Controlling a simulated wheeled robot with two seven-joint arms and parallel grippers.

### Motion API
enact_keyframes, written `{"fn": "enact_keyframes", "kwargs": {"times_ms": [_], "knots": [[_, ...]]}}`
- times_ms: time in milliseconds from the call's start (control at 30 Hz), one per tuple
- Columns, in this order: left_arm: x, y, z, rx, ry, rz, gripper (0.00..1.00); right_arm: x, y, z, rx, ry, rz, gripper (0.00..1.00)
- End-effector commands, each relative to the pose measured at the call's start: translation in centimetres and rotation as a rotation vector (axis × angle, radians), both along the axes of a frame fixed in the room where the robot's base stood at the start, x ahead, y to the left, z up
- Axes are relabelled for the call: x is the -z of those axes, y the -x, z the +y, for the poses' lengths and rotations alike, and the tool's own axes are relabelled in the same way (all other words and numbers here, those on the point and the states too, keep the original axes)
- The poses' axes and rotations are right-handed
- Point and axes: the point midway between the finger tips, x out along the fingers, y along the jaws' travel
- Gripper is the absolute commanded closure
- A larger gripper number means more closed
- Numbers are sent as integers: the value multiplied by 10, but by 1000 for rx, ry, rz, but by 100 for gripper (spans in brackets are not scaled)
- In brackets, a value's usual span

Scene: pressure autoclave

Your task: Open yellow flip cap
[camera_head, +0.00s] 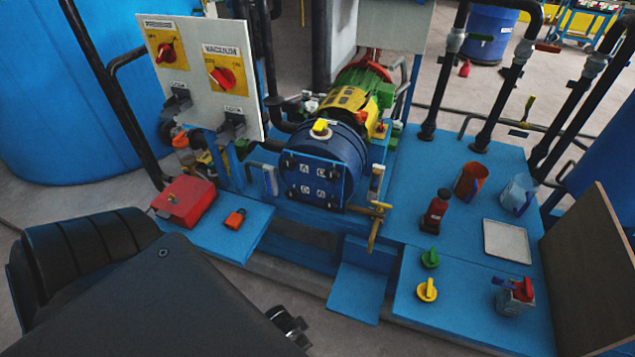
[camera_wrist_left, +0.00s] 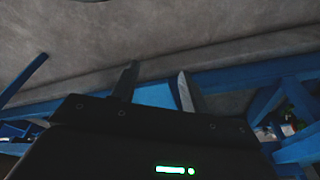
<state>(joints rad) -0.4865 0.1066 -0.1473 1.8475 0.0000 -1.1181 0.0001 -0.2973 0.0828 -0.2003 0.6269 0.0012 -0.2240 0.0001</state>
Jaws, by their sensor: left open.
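A small yellow cap (camera_head: 320,128) sits on top of the blue cylindrical vessel (camera_head: 335,155) in the middle of the head view. It looks closed, but it is too small to be sure. My left arm comes in from the lower left. Part of my left gripper (camera_head: 290,326) shows at the bottom edge, well in front of and below the vessel. In the left wrist view my left gripper (camera_wrist_left: 158,86) is open and empty, with its two fingers apart over grey floor and blue frame bars. The cap is not in the left wrist view. My right gripper is not in view.
A switch panel (camera_head: 205,65) stands left of the vessel. A red box (camera_head: 184,201) lies on the blue platform's left part. A brass valve handle (camera_head: 375,228) sticks out front right. A yellow knob (camera_head: 427,291) and green knob (camera_head: 430,258) stand at right, near cups.

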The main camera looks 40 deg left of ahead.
Motion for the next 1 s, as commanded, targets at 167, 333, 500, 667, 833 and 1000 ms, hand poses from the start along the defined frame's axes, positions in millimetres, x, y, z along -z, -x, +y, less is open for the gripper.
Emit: {"fn": "enact_keyframes", "kwargs": {"times_ms": [167,333,500,667,833,1000], "knots": [[-59,-10,1,-8,2,-39,55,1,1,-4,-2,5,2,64],[-110,-22,6,-31,6,-110,55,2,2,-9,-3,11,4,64],[-166,-71,24,-112,25,-343,55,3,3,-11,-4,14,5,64],[-191,-120,45,-189,36,-561,55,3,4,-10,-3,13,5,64],[-220,-169,74,-260,33,-805,55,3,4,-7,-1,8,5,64],[-262,-217,114,-329,6,-1109,55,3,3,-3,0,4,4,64]]}}
